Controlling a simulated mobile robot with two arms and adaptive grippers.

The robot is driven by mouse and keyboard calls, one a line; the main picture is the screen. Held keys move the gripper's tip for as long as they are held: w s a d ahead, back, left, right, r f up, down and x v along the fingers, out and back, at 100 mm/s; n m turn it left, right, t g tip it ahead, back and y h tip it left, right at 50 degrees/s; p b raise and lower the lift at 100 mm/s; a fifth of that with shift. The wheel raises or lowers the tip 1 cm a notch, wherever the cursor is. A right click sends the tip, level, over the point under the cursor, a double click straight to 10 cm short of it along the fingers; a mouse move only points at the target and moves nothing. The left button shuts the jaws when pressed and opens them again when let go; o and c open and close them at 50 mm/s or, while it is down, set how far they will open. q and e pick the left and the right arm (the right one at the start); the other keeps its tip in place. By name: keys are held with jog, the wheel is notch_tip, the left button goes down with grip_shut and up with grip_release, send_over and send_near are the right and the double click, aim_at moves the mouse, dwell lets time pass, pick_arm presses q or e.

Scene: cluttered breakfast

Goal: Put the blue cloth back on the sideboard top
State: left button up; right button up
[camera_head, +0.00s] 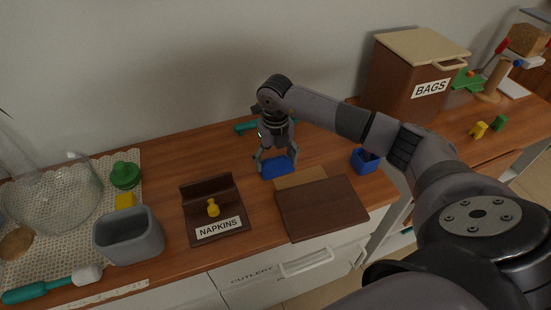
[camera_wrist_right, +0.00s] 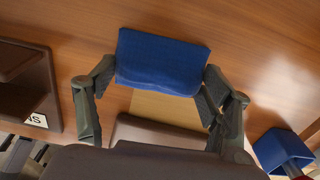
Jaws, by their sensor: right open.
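The blue cloth (camera_head: 279,167) lies on the wooden sideboard top (camera_head: 160,165), just behind a tan board. In the right wrist view the cloth (camera_wrist_right: 162,62) is a thick folded pad between the fingers. My right gripper (camera_head: 275,165) points down at the cloth, with its fingers apart on either side of it. In the right wrist view the right gripper (camera_wrist_right: 160,92) is open, and the right finger is very close to the cloth's edge; I cannot tell whether it touches. My left gripper is not in view.
A brown board (camera_head: 322,208) lies in front of the cloth. A napkin holder (camera_head: 215,208) stands to the left and a blue box (camera_head: 364,161) to the right. A teal object (camera_head: 246,127) lies behind my gripper. The BAGS box (camera_head: 408,75) stands at the back right.

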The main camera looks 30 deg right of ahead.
aim_at(277, 159)
dwell(0.3)
notch_tip(277, 159, up, 18)
jog(key=b, duration=0.2)
jog(key=shift+s+d+f, duration=0.15)
jog(key=shift+s+f, duration=0.05)
jog(key=shift+f, duration=0.05)
jog(key=shift+s, duration=0.1)
jog(key=s+a+p, duration=0.1)
jog(key=s+a, duration=0.7)
jog(key=s, duration=0.5)
jog(key=shift+s+a, duration=0.2)
jog(key=shift+a, duration=0.05)
jog(key=shift+f, duration=0.1)
dwell(0.5)
